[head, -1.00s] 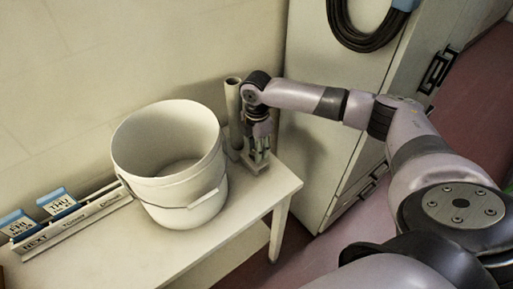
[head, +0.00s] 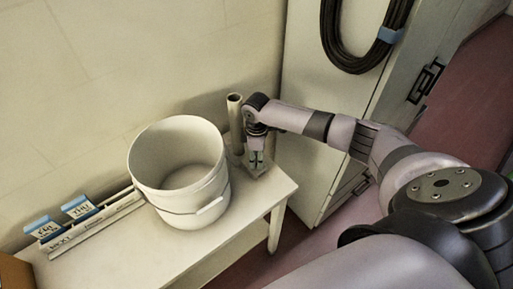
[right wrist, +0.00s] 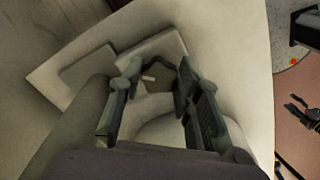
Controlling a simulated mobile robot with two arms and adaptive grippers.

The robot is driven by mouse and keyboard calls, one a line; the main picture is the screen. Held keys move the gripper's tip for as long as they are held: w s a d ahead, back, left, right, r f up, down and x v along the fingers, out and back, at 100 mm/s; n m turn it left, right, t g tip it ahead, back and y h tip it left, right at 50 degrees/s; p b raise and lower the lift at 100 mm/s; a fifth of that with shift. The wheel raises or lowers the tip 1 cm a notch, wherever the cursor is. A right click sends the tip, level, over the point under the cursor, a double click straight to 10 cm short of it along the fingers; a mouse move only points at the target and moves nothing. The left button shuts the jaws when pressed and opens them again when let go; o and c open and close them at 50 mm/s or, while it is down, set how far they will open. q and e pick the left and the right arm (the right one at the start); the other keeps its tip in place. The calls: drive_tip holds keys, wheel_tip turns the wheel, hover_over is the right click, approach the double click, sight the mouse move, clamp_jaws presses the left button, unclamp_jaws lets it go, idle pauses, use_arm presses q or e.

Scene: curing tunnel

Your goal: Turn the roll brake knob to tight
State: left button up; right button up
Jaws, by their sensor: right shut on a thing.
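My right gripper (head: 257,163) points down at the back right end of the white table, beside an upright pale roll (head: 235,122). In the right wrist view my right gripper (right wrist: 158,76) has its fingertips on either side of a small grey knob (right wrist: 168,80) and is shut on it. A short white mark shows on the knob's top. The knob sits by a pale base plate (right wrist: 88,72). In the head view the gripper hides the knob. Any tight or loose lettering cannot be read.
A large white bucket (head: 180,192) with a wire handle stands on the table (head: 120,262), close left of the roll. A rail with blue-topped cards (head: 78,208) lies along the wall. A pale cabinet (head: 310,120) with a hanging black hose (head: 335,50) stands at right.

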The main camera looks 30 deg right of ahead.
drive_tip(key=m+p, duration=0.4)
drive_tip(key=m, duration=0.1)
drive_tip(key=shift+s+a+r+m+p, duration=0.1)
drive_tip(key=shift+a+r+m+p, duration=0.1)
drive_tip(key=shift+m+p, duration=0.15)
drive_tip(key=shift+f+m+p, duration=0.15)
drive_tip(key=shift+m+p, duration=1.25)
drive_tip(key=shift+m, duration=0.65)
drive_tip(key=o, duration=1.1)
drive_tip(key=shift+o, duration=0.2)
wheel_tip(320, 180, up, 12)
